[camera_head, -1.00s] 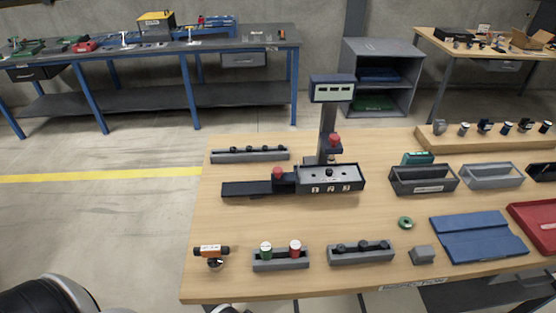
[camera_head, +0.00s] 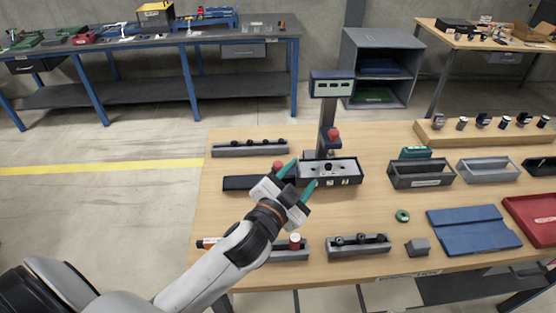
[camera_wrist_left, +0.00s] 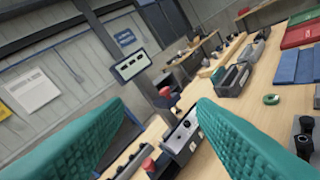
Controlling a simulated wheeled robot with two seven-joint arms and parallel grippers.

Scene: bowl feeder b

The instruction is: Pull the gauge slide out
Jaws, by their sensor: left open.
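The gauge (camera_head: 340,178) is a dark box with a pale top and number marks, standing mid-table; it also shows between the fingers in the wrist view (camera_wrist_left: 181,139). A dark flat bar (camera_head: 238,183) extends from its left side, with a red knob (camera_head: 278,165) near the box; the knob shows low in the wrist view (camera_wrist_left: 149,166). My left gripper (camera_head: 299,178) is open, its two green fingers apart and empty. In the head view it overlaps the box's left end and hides part of the bar and knob mount. Contact cannot be told. My right gripper is not in view.
A post with a display (camera_head: 332,84) and a second red knob (camera_head: 333,133) rises behind the gauge. A grey holder (camera_head: 357,246) with dark pegs is in front. Grey bins (camera_head: 420,178), a blue mat (camera_head: 474,233) and a red tray (camera_head: 535,218) lie to the right.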

